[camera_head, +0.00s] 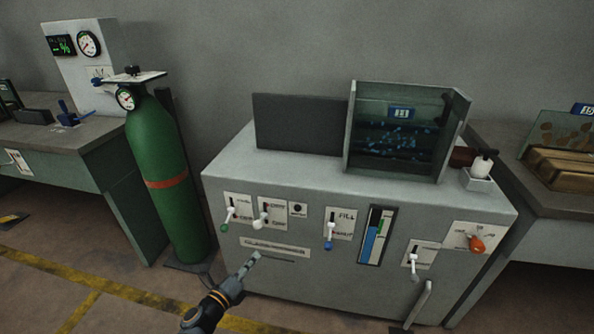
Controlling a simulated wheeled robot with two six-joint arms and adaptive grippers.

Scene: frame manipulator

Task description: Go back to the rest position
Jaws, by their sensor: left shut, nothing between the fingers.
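My left gripper (251,261) reaches up from the bottom of the view, in front of the grey cabinet (300,180). Its fingers are shut with nothing between them. Its tip overlaps the cabinet's front just below the labelled slot plate (275,247); I cannot tell whether it touches. My right gripper is not in view.
A green gas cylinder (162,180) stands left of the cabinet. A glass-walled tank (400,130) and a dark panel (298,122) stand on the cabinet top. An orange knob (478,244) is at the front right. Workbenches flank both sides. Floor shows at lower left.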

